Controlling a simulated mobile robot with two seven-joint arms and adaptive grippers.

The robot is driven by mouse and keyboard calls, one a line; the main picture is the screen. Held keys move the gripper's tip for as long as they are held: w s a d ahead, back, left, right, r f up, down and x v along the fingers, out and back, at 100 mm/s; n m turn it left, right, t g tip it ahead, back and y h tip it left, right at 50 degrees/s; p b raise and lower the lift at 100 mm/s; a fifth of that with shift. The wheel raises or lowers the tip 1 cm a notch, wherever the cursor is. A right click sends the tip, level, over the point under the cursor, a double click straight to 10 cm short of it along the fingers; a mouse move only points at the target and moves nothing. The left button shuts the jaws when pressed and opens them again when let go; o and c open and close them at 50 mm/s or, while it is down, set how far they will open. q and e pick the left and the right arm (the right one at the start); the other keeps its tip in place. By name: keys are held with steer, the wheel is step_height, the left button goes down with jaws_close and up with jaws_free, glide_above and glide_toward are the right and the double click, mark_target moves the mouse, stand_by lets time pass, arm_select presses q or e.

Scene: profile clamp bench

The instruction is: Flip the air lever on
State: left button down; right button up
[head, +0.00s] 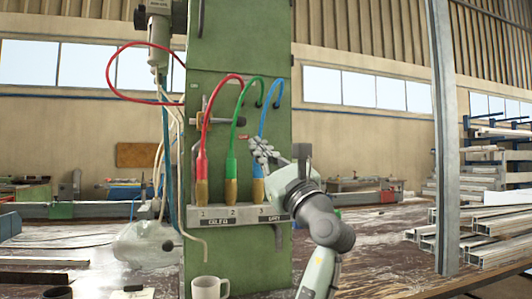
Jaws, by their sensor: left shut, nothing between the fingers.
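My left gripper (258,146) is shut and empty. It is in front of the column, to the right of the fitting and apart from it in the picture. It covers part of the blue hose (266,108). A small red piece (243,138) shows just left of its fingertips. My right gripper is not in view.
Red (203,135) and green (233,135) hoses end in brass fittings above a numbered grey shelf (222,215). A white mug (209,288) stands below. A grey post (444,140) and stacked metal profiles (495,220) stand at right.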

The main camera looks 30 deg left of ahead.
mark_target(224, 121)
arm_select(q)
steer(key=shift+p+x, duration=0.3)
steer(key=shift+x, duration=2)
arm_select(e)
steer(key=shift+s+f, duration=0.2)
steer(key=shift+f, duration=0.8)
arm_select(q)
steer(key=shift+d+r, duration=0.1)
steer(key=shift+d, duration=0.05)
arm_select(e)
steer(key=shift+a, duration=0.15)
arm_select(q)
steer(key=shift+w+r+n+g, duration=0.1)
steer(key=shift+r+n+g, duration=0.4)
steer(key=shift+n, duration=0.5)
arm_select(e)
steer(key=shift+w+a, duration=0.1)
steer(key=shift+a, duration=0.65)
